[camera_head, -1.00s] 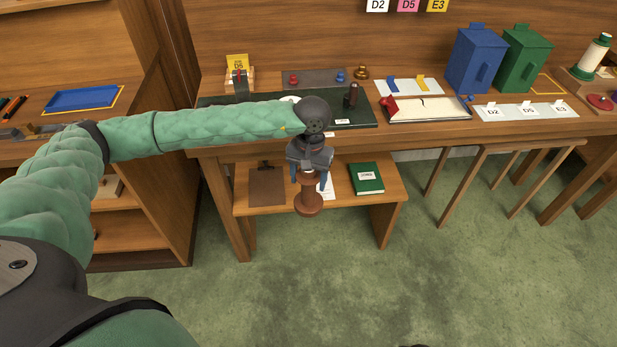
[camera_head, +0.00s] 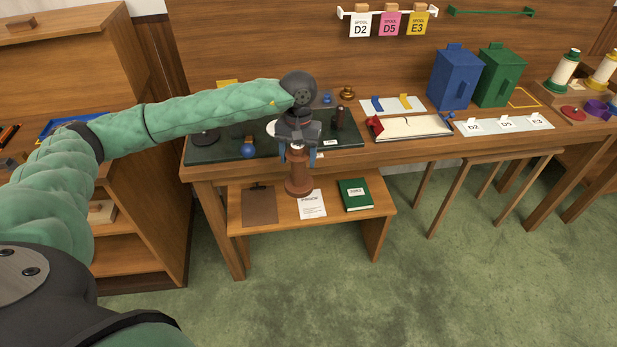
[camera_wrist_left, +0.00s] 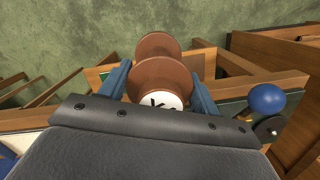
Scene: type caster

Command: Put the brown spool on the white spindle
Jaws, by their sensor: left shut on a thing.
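The brown spool (camera_head: 299,182) is held upright between the fingers of my left gripper (camera_head: 299,154), which is shut on it. The spool hangs in front of the bench's front edge, above the lower shelf. In the left wrist view the spool (camera_wrist_left: 158,76) sits between the two blue fingers, its end marked with a white label. A white rounded piece (camera_head: 270,127) on the dark green board shows partly behind the gripper; I cannot tell whether it is the white spindle. My right gripper is not in view.
A blue ball (camera_head: 248,151) and a dark disc (camera_head: 205,137) are on the dark green board (camera_head: 226,148), left of the gripper. A dark upright peg (camera_head: 339,118) stands to the right. The lower shelf holds a clipboard (camera_head: 260,205), a paper and a green book (camera_head: 355,194).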

